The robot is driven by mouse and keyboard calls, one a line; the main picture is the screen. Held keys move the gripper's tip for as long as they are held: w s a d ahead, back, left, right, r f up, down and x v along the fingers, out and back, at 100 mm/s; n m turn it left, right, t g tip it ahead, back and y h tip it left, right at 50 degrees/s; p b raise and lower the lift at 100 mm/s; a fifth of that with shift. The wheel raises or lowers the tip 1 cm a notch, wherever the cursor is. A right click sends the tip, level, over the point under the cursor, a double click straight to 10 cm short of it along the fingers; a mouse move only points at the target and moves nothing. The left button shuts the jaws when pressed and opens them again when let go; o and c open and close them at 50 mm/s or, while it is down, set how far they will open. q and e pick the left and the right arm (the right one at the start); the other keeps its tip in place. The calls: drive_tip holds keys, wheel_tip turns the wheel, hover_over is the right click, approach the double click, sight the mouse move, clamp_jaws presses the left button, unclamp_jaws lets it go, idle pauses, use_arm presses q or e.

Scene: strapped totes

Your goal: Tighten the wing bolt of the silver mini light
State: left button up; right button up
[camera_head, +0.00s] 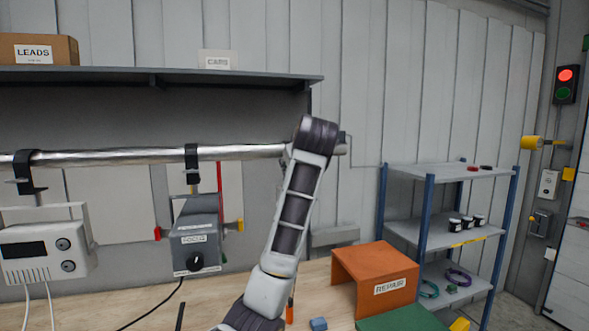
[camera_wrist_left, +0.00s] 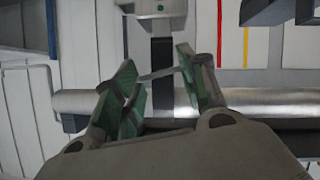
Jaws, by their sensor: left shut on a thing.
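My left gripper (camera_wrist_left: 160,79) shows in the left wrist view, its green-padded fingers on either side of a thin grey wing bolt (camera_wrist_left: 157,74). It is shut on this bolt, in front of the dark clamp strap (camera_wrist_left: 163,52). The strap runs between the silver pipe (camera_wrist_left: 265,104) and a pale light body (camera_wrist_left: 158,6) with a small green dot, cut off by the top edge. In the head view my left arm rises to the pipe (camera_head: 110,156) and hides the light, the bolt and the fingers. My right gripper is in neither view.
A grey box device (camera_head: 197,232) and a white device (camera_head: 45,250) hang from the pipe to the left. An orange repair stand (camera_head: 375,278) stands on the bench, with a blue-post shelf (camera_head: 448,230) to its right. A dark shelf (camera_head: 150,75) runs above the pipe.

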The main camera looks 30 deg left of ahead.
use_arm(q)
drive_tip(key=shift+f+m, duration=0.1)
drive_tip(key=shift+m, duration=0.2)
idle(0.4)
drive_tip(key=o, duration=1)
drive_tip(key=shift+o, duration=0.2)
drive_tip(key=v, duration=1.2)
drive_tip(key=shift+w+d, duration=0.15)
drive_tip(key=shift+w, duration=0.05)
idle(0.5)
